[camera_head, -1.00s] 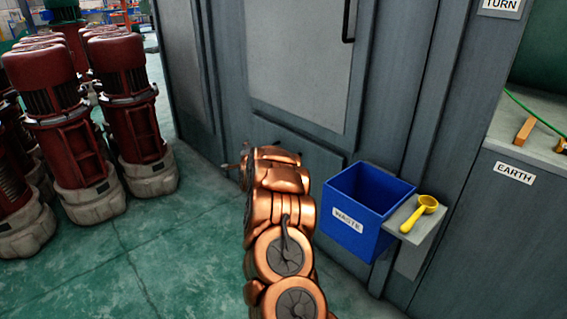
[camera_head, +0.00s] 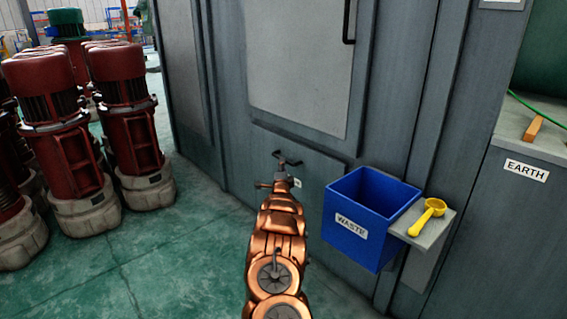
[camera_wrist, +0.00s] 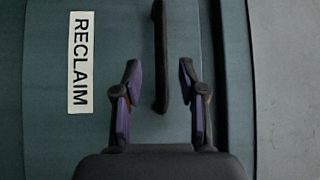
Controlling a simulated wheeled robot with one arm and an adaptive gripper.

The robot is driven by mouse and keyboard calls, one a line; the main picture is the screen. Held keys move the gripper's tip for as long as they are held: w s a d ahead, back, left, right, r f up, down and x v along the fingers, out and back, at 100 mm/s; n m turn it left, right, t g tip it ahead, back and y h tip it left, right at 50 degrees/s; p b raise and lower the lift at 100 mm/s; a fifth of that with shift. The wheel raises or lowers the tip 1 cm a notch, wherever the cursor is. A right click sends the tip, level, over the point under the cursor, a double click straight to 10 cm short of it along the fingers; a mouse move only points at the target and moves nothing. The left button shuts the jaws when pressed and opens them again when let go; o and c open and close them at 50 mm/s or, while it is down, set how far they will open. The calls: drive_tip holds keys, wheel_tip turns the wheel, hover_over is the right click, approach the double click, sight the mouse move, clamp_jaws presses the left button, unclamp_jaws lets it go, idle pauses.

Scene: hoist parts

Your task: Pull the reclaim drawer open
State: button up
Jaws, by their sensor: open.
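The reclaim drawer front (camera_head: 312,170) is a flat panel low on the grey cabinet. It appears closed in the head view. Its dark bar handle (camera_head: 288,158) shows just beyond the end of my arm. In the wrist view the handle (camera_wrist: 160,50) runs up the picture, beside a white RECLAIM label (camera_wrist: 81,62) on the drawer front. My gripper (camera_wrist: 160,82) is open, one finger on either side of the handle's lower part in the picture. No finger visibly touches it, and the depth between them is unclear. My gripper (camera_head: 278,182) is small and partly hidden in the head view.
A blue WASTE bin (camera_head: 352,240) is mounted right of the drawer. A yellow scoop (camera_head: 428,216) lies on a small shelf (camera_head: 432,236) beside it. Red motor units (camera_head: 130,125) stand at left. Green floor (camera_head: 170,260) is clear between them and my arm.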

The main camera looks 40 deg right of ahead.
drive_tip(key=shift+b+x, duration=0.9)
drive_tip(key=shift+x, duration=1.65)
drive_tip(key=shift+w, duration=0.1)
drive_tip(key=shift+c, duration=0.2)
clamp_jaws()
